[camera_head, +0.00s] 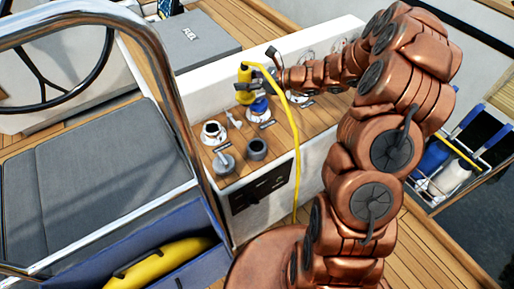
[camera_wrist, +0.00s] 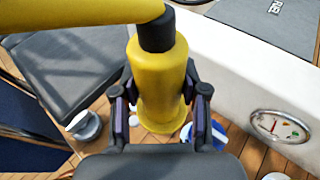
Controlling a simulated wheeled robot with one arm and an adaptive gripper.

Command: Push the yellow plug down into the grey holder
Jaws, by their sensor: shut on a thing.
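The yellow plug (camera_head: 244,78) is upright between the fingers of my gripper (camera_head: 249,88), with a yellow cable running from its top. In the wrist view the two dark fingers of my gripper (camera_wrist: 161,115) press on both sides of the yellow plug (camera_wrist: 162,80). The plug is above the wood-topped console, over or near a blue-topped fitting; its lower end's exact clearance is unclear. A dark grey open cup, apparently the grey holder (camera_head: 256,149), stands nearer the console's front edge, apart from the plug. I cannot make out this holder in the wrist view.
The blue-topped fitting (camera_head: 259,105), a white-rimmed round fitting (camera_head: 213,132) and a grey fitting (camera_head: 223,163) stand on the wooden console top (camera_head: 237,178). The yellow cable (camera_head: 296,150) hangs over the console front. A chrome rail (camera_head: 180,110) crosses at left.

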